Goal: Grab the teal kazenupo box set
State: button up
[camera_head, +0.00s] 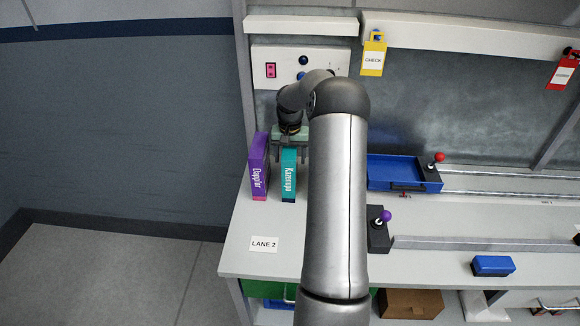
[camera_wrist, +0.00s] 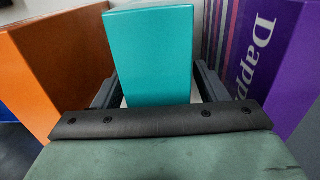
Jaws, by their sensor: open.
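In the wrist view the teal box (camera_wrist: 150,50) is between the two fingers of my gripper (camera_wrist: 157,88). One dark finger is on each side of it, and the jaws are open. In the head view my gripper (camera_head: 290,143) is at the far side of the box, partly hidden by it. I cannot tell whether either finger touches the box.
A purple Dapplor box (camera_head: 258,168) stands close left of the teal one; it shows at right in the wrist view (camera_wrist: 260,60). An orange box (camera_wrist: 60,65) stands on the other side, hidden in the head view. A blue tray (camera_head: 405,174) lies further right.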

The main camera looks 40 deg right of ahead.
grip_shut()
